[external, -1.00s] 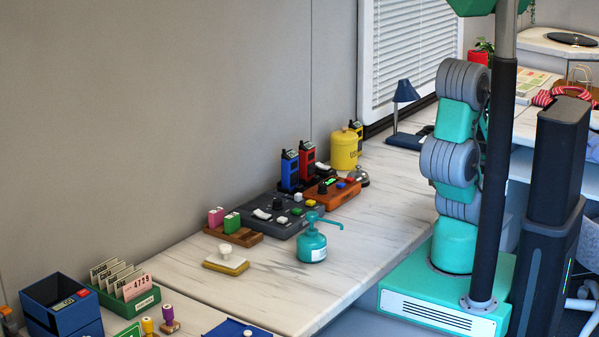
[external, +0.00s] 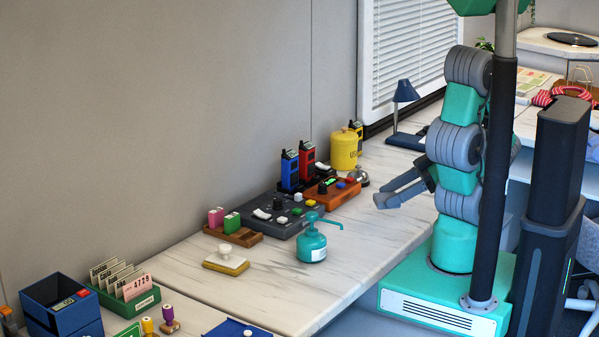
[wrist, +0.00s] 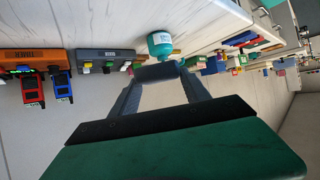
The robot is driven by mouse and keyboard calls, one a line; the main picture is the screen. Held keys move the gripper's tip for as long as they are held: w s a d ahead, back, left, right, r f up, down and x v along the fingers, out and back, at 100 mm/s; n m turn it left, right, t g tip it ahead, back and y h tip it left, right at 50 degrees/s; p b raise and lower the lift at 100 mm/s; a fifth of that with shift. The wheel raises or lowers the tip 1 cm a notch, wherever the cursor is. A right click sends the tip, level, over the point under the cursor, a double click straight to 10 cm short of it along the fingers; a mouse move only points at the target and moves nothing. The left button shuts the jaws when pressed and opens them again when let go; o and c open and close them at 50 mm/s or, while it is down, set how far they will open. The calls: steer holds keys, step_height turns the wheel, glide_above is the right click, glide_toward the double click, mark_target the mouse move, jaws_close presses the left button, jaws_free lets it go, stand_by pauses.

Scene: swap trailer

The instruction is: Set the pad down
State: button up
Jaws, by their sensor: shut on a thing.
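My gripper (external: 382,193) is over the right side of the long counter, beside my arm, right of the teal pump bottle (external: 312,247). In the wrist view its two grey fingers converge on a dark grey piece (wrist: 157,72) at the tips. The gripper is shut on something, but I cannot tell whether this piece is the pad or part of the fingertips. A flat yellowish pad with a white knob (external: 226,261) lies on the counter left of the bottle, well apart from my gripper.
A grey control box (external: 285,222), an orange box (external: 332,193), blue and red radios (external: 290,170) and a yellow canister (external: 344,150) stand along the wall. A green card rack (external: 140,304) is at front left. The counter right of the bottle is clear.

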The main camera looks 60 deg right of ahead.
steer(key=w+f+b, duration=0.3)
steer(key=w+b, duration=0.1)
steer(key=w, duration=0.1)
glide_above(347, 234)
steer(key=f, duration=0.6)
steer(key=shift+s+f, duration=0.2)
steer(key=shift+f, duration=0.15)
steer(key=shift+w+f+b, duration=0.2)
steer(key=shift+f+b, duration=0.2)
steer(key=shift+f, duration=1.3)
steer(key=shift+f, duration=0.1)
steer(key=o, duration=1.4)
steer(key=shift+d, duration=0.1)
steer(key=shift+c, duration=0.2)
